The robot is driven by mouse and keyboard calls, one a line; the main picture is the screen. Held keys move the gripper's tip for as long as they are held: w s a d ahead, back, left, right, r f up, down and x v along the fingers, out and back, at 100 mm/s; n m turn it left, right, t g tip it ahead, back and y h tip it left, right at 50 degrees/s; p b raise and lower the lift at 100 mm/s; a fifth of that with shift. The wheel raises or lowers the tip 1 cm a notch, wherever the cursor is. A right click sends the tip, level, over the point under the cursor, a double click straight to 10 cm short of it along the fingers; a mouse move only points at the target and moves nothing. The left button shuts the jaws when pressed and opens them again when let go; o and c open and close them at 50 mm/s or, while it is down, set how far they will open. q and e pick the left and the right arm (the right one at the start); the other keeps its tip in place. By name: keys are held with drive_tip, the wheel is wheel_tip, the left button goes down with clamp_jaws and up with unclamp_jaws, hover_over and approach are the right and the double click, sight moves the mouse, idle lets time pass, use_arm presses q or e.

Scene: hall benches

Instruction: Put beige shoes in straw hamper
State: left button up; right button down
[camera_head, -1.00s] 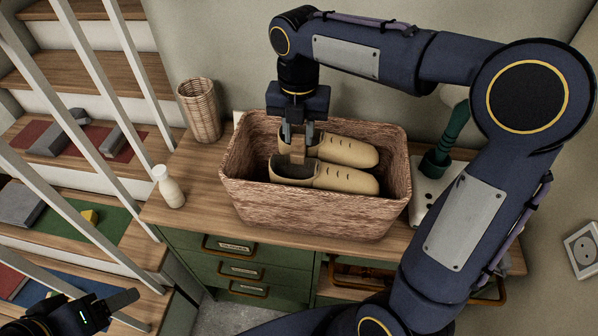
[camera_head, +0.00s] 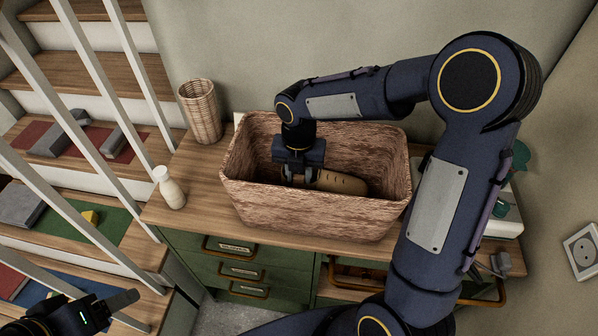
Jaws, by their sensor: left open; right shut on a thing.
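The straw hamper (camera_head: 310,212) is a wide, reddish-brown woven box on the wooden bench top. My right gripper (camera_head: 300,178) reaches down inside it, shut on the beige shoes (camera_head: 342,183). Only part of one beige shoe shows, low inside the hamper behind its front wall. The other shoe is hidden by the wall and the gripper. I cannot tell whether the shoes touch the hamper's floor. My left gripper (camera_head: 118,308) is at the bottom left, open and empty, away from the hamper.
A tall wicker basket (camera_head: 201,112) and a white bottle (camera_head: 168,187) stand left of the hamper. A white device with a green part (camera_head: 505,208) is at the right, partly behind my arm. Stairs with railings fill the left side. Green drawers (camera_head: 238,268) are below the bench top.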

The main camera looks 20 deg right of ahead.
drive_tip(key=c, duration=1.1)
unclamp_jaws()
wheel_tip(320, 180, up, 12)
drive_tip(key=shift+a, duration=0.1)
